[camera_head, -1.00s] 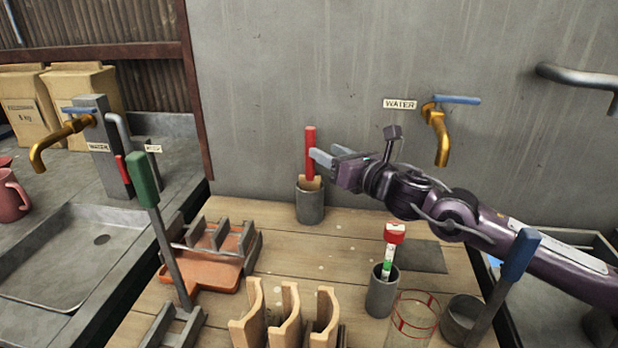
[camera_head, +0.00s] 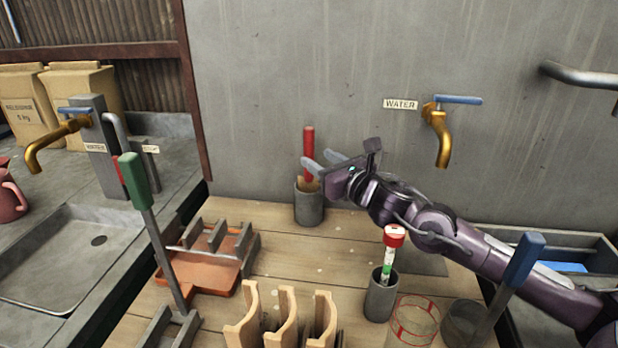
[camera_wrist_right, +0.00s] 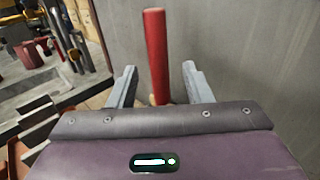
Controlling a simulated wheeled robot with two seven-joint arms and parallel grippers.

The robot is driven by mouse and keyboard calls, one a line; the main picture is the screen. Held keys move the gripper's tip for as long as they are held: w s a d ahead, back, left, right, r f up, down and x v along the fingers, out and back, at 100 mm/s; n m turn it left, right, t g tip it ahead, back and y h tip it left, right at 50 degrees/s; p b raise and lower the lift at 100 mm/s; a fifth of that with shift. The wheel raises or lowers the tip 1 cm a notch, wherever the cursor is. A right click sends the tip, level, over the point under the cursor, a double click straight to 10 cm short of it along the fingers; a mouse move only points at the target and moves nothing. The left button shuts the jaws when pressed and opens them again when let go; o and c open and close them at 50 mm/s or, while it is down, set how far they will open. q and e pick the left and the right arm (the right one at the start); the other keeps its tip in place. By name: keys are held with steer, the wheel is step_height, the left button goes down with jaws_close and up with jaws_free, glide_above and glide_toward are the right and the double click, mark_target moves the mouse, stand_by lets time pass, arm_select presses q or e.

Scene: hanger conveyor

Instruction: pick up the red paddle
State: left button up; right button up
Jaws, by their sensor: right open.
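The red paddle (camera_head: 308,146) stands upright in a grey cylindrical cup (camera_head: 309,208) at the back of the wooden table, near the wall. Its red handle rises above the rim, and its lower part is hidden in the cup. My right gripper (camera_head: 322,166) is open, with its fingers at the handle just above the cup. In the right wrist view the red handle (camera_wrist_right: 157,55) stands between the two spread finger tips, a little beyond them or level with them; I see no contact. The right gripper also shows there (camera_wrist_right: 160,88). My left gripper is not in view.
An orange tray with grey dividers (camera_head: 200,278), a green-handled lever (camera_head: 139,182), wooden holders (camera_head: 285,312), a cup with a red-topped stick (camera_head: 381,296), a red-marked glass (camera_head: 414,318) and a blue-handled lever (camera_head: 523,259) stand around. A brass tap (camera_head: 440,135) projects from the wall.

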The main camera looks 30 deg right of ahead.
mark_target(312, 154)
steer(key=w, duration=0.2)
steer(key=w+p, duration=0.1)
steer(key=w, duration=0.1)
steer(key=shift+a+r, duration=0.1)
steer(key=shift+a, duration=0.2)
steer(key=shift+w, duration=0.25)
steer(key=shift+w+a, duration=0.1)
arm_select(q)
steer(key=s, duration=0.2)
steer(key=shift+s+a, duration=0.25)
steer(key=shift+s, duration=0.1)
